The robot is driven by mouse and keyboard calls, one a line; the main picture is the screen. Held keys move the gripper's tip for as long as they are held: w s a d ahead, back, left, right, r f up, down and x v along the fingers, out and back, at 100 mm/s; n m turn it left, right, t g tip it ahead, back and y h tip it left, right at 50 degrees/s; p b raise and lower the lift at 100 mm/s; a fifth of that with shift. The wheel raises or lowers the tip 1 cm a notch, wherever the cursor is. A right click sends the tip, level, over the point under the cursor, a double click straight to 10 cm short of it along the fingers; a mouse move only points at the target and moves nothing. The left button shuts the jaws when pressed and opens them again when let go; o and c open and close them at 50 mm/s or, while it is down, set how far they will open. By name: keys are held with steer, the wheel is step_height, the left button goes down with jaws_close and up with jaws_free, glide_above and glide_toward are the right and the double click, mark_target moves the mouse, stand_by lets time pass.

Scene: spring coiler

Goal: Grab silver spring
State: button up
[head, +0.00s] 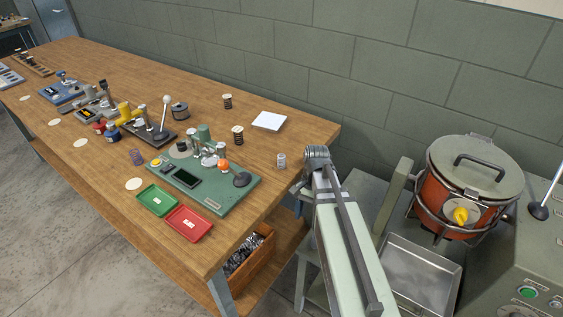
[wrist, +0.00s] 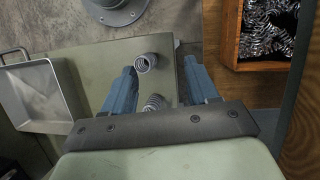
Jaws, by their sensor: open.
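In the wrist view my gripper (wrist: 163,72) is open, with its two blue fingers spread apart. Between the fingers, a silver spring (wrist: 146,62) shows its coil and open end over a grey-green surface. A second silver coil (wrist: 155,103) shows closer to the palm, partly hidden by the dark palm bar. I cannot tell whether either coil touches a finger. Another small silver-grey spring (head: 281,161) stands upright near the right end of the wooden table.
A wooden box (head: 249,251) of loose springs sits under the table (head: 290,185). A metal tray (head: 422,275) and an orange lidded pot (head: 455,205) are at the right. A green coiling station (head: 215,193) and green and red trays are on the table.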

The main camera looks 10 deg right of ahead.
steer(key=w+d+r+t+h, duration=0.1)
steer(key=w+d+r, duration=0.1)
steer(key=w+r, duration=0.35)
steer(key=w+d+r+t, duration=0.1)
steer(key=w+d+r, duration=0.1)
steer(key=r, duration=0.6)
step_height(320, 180, up, 14)
steer(key=n+t, duration=0.2)
glide_above(281, 156)
steer(key=shift+h, duration=0.4)
steer(key=f, duration=0.8)
steer(key=shift+w+d+f, duration=0.1)
steer(key=shift+w+d, duration=0.15)
steer(key=shift+d, duration=0.05)
steer(key=shift+s+a+f, duration=0.1)
steer(key=shift+f, duration=1.2)
steer(key=shift+s+a+f, duration=0.1)
steer(key=shift+f, duration=1.2)
jaws_close()
steer(key=shift+r, duration=0.1)
